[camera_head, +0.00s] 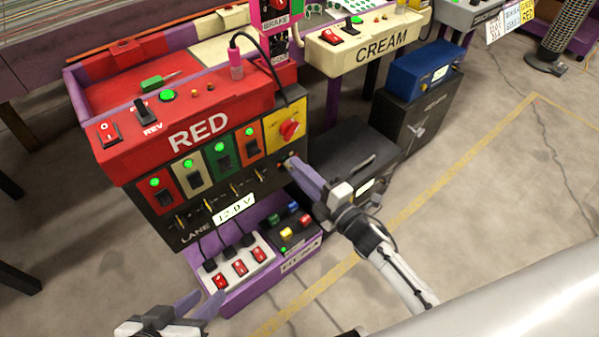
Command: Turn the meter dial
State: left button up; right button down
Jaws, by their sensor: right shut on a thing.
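A red knob (290,129) sits on a yellow plate (272,134) at the panel's upper right. My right gripper (291,163) reaches in from the right, below the yellow plate. It is shut on a small dial at the panel's lower right, which its fingers mostly hide. My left gripper (208,302) is low in the picture, in front of the purple base and apart from the panel. Its finger gap is unclear.
A white power strip (240,268) with red switches and a button box (287,228) stand below the panel. Black cases (345,160) and a blue unit (425,69) are to the right. Open floor lies further right.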

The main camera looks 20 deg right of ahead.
jog(key=shift+n, duration=0.7)
jog(key=c, duration=1.6)
grip_release()
